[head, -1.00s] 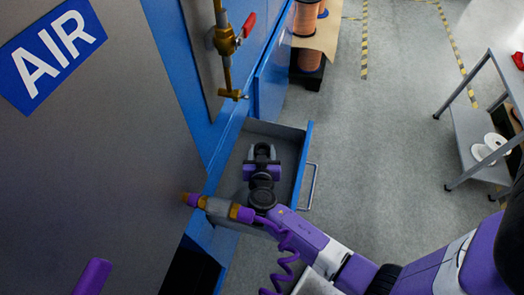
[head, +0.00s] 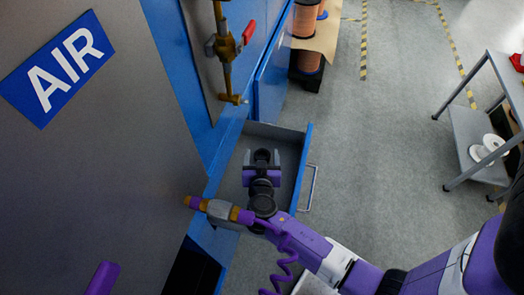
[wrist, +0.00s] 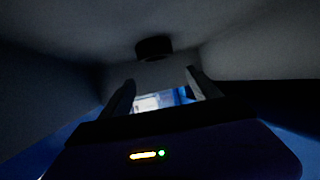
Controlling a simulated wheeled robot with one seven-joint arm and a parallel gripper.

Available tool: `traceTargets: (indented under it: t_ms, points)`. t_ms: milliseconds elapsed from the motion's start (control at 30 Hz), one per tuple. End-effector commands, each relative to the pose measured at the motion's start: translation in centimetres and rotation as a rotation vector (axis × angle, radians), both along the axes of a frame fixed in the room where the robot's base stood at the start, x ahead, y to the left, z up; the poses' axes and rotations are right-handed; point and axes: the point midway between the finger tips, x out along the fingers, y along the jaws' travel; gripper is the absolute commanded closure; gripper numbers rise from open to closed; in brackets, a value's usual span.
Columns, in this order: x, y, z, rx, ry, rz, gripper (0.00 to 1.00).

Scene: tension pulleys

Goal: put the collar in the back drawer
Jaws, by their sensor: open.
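My gripper (head: 262,154) is inside the open drawer (head: 299,187), which is grey inside with a blue front. In the wrist view its two fingers (wrist: 160,80) are apart, with nothing held between them. A short dark round piece, which looks like the collar (wrist: 153,47), rests against the drawer's grey inner surface just beyond the fingertips. It is apart from the fingers. In the head view a dark round shape shows between the fingers, but I cannot tell whether it is the collar or part of my gripper.
A grey panel with an AIR sign (head: 60,66) and a brass valve with a red handle (head: 249,28) stand left of the drawer. An air fitting (head: 222,211) is close to my arm. A shelf cart (head: 475,145) stands right. The floor between is clear.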

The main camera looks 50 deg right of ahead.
Motion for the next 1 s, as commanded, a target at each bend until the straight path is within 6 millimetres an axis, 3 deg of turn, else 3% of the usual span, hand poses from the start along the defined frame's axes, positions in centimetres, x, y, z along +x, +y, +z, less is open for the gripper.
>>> traceTargets:
  t_ms: [300, 1000]
  points:
    - [-2.4, 3.6, 1.8, -0.001, -0.001, 0.001, 0.28]
    - [-2.7, 4.0, 2.2, -0.001, -0.003, -0.001, 0.28]
